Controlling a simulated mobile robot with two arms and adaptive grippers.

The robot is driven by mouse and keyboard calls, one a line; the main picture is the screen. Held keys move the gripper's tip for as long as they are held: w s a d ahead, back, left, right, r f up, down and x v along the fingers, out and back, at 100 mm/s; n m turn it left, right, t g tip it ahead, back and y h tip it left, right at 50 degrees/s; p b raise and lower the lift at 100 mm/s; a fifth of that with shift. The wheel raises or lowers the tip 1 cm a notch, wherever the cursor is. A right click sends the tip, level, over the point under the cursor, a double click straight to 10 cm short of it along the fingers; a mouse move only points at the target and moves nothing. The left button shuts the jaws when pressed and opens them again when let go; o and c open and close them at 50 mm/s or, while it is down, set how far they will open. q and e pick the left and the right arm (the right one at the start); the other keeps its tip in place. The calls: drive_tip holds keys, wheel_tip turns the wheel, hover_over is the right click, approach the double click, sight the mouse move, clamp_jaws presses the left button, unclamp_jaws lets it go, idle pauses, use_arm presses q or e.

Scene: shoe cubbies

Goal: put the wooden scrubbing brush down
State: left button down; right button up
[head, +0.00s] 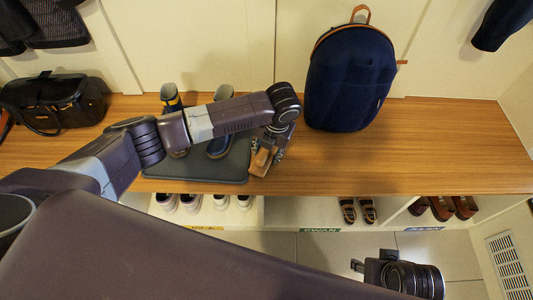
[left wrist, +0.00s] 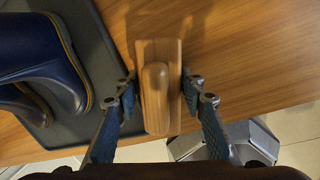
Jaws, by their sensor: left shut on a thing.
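The wooden scrubbing brush (head: 261,162) is in my left gripper (head: 269,151), over the front part of the wooden bench, at the right end of the dark tray. In the left wrist view the brush (left wrist: 157,100) stands lengthwise between the two blue-padded fingers of the left gripper (left wrist: 160,88), which press on its sides. I cannot tell whether its underside touches the bench. My right gripper (head: 358,266) is low in the head view, in front of the bench and away from the brush; its fingers are too small to judge.
The wooden bench top (head: 440,140) is clear at the right. A dark tray (head: 190,172) with boots (left wrist: 40,55) lies left of the brush. A navy backpack (head: 350,80) stands behind right; a black bag (head: 55,100) is at left. Shoes (head: 358,210) sit in cubbies below.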

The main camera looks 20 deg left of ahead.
sight(272, 156)
use_arm(q)
drive_tip(key=shift+f, duration=0.1)
use_arm(e)
drive_tip(key=shift+r, duration=0.15)
use_arm(q)
drive_tip(key=shift+f, duration=0.2)
drive_tip(key=c, duration=1.2)
unclamp_jaws()
drive_tip(key=shift+c, duration=0.2)
drive_tip(key=shift+r, duration=0.2)
wheel_tip(272, 156, up, 12)
drive_tip(key=d+p, duration=0.2)
drive_tip(key=p, duration=0.1)
drive_tip(key=shift+s, duration=0.4)
use_arm(e)
wheel_tip(272, 156, down, 11)
drive_tip(key=shift+s+r+g, duration=0.15)
drive_tip(key=shift+s+g, duration=0.15)
drive_tip(key=shift+s, duration=0.1)
